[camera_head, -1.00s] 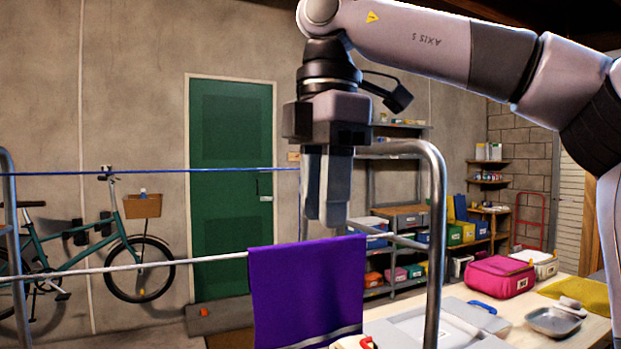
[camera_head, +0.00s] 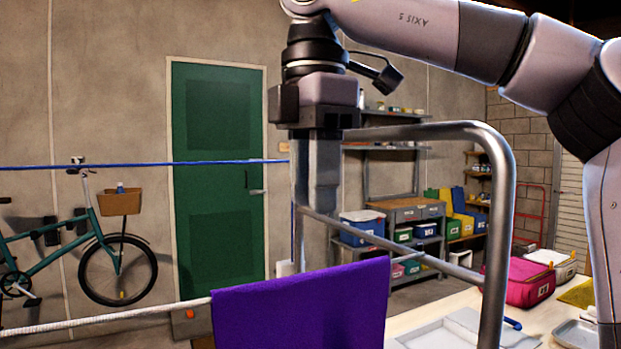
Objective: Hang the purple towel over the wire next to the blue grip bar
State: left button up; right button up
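The purple towel (camera_head: 300,308) is draped over the white wire (camera_head: 110,316), close to the grey metal rail frame. Its lower part runs out of the picture. A blue line (camera_head: 130,165) runs higher up, behind the towel. No blue grip bar can be clearly made out; a small blue handle (camera_head: 513,323) shows on the table at the lower right. My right gripper (camera_head: 311,205) points down above the towel, clear of it. Its two fingers look apart, one partly behind the other, with nothing between them. My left gripper is not in view.
The curved metal frame (camera_head: 500,200) stands right of the towel, close to my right gripper. A table with a pink bag (camera_head: 530,283) and trays lies beyond it. Shelves (camera_head: 410,212), a green door (camera_head: 217,150) and a bicycle (camera_head: 100,255) stand further back.

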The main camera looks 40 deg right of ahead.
aim_at(311, 274)
notch_tip(311, 274, down, 6)
jog(key=shift+r, duration=0.1)
notch_tip(311, 274, down, 3)
jog(key=shift+w+f+b, duration=0.15)
jog(key=shift+f+b, duration=0.05)
jog(key=shift+b, duration=1)
jog(key=shift+f+b, duration=0.55)
jog(key=shift+f, duration=0.35)
